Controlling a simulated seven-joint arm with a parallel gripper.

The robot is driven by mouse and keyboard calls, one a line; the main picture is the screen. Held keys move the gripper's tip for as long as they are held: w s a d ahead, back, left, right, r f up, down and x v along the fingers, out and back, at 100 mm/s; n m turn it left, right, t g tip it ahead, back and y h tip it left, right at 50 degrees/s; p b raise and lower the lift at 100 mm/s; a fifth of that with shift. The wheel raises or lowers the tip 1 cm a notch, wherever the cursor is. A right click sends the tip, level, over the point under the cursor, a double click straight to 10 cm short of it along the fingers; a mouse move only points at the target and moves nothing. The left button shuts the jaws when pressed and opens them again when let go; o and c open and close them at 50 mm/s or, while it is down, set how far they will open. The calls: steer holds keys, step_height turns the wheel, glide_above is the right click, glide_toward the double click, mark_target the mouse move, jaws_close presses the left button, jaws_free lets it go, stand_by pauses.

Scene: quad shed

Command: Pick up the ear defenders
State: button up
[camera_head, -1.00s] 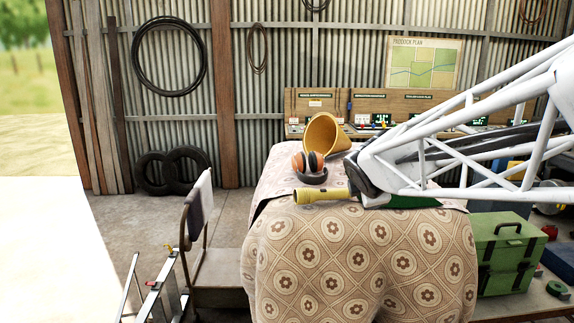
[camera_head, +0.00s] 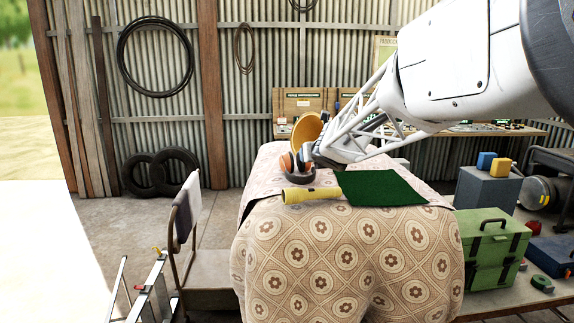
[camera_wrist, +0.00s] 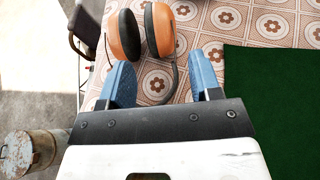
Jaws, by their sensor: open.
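The ear defenders have orange and black cups. In the head view the ear defenders (camera_head: 287,163) lie on the patterned cloth, partly hidden behind my gripper (camera_head: 308,157). In the wrist view the ear defenders (camera_wrist: 161,30) lie just past the fingertips, one cup left and one nearer the middle. Their thin grey band curves back into the gap between my fingers. My gripper (camera_wrist: 162,78) shows two blue fingers, spread apart, with nothing clasped. I cannot tell whether a finger touches the band.
A green mat (camera_head: 385,188) lies to the right on the patterned cloth (camera_head: 345,250). A green toolbox (camera_head: 490,250) stands farther right.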

mark_target(286, 160)
steer(key=shift+x, duration=1.25)
steer(key=shift+x, duration=2.65)
steer(key=shift+c, duration=0.5)
steer(key=c, duration=0.7)
steer(key=shift+o, duration=0.2)
steer(key=shift+r, duration=0.15)
